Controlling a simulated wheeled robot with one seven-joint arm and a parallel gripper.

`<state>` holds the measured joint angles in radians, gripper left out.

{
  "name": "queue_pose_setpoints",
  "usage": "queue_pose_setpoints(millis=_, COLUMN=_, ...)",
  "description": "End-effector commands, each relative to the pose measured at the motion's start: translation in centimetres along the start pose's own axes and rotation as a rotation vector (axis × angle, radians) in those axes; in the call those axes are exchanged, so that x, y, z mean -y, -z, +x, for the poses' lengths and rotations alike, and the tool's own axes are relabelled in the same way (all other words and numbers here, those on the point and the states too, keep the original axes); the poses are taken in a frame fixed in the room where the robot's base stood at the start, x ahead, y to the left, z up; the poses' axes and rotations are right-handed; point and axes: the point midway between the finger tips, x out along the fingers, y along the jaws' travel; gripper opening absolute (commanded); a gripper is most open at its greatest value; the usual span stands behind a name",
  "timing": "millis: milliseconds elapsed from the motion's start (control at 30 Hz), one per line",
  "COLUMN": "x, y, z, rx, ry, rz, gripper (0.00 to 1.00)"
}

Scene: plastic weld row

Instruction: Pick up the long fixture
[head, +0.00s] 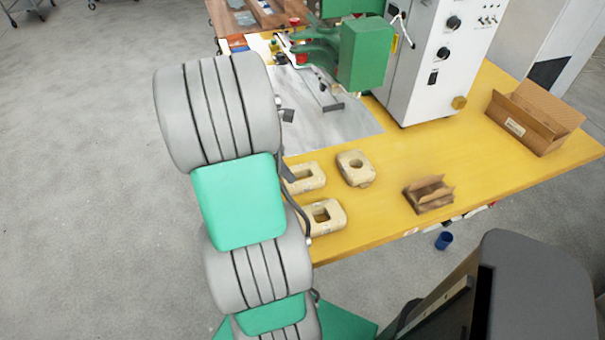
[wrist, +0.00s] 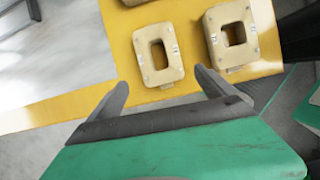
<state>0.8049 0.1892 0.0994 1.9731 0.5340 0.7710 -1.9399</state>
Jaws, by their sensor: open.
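Beige block fixtures with holes lie on the yellow table. In the wrist view one has a narrow, elongated slot (wrist: 148,70) and looks like the long fixture, though the lengths are hard to compare. It seems to be the fixture partly hidden behind my arm in the head view (head: 312,183). My gripper (wrist: 161,79) is open and empty, its fingertips spread near that block's lower edge, apparently above it. In the head view my arm mostly hides the gripper.
A squarer-holed fixture (wrist: 249,50) lies close on the right, also in the head view (head: 334,222). A round-holed fixture (head: 355,179) lies beyond. A small cardboard box (head: 430,199), a larger box (head: 520,128) and the white-and-green machine (head: 425,80) stand on the table (head: 392,195).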

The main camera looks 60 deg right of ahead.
Motion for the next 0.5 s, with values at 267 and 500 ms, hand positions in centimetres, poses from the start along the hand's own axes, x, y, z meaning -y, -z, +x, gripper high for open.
queue_pose_setpoints(millis=267, x=0.1, y=-2.0, z=3.9, rx=0.021, ry=0.028, rz=-0.053, gripper=1.00)
queue_pose_setpoints(millis=500, x=0.0, y=-2.0, z=8.0, rx=0.020, ry=0.029, rz=-0.051, gripper=1.00)
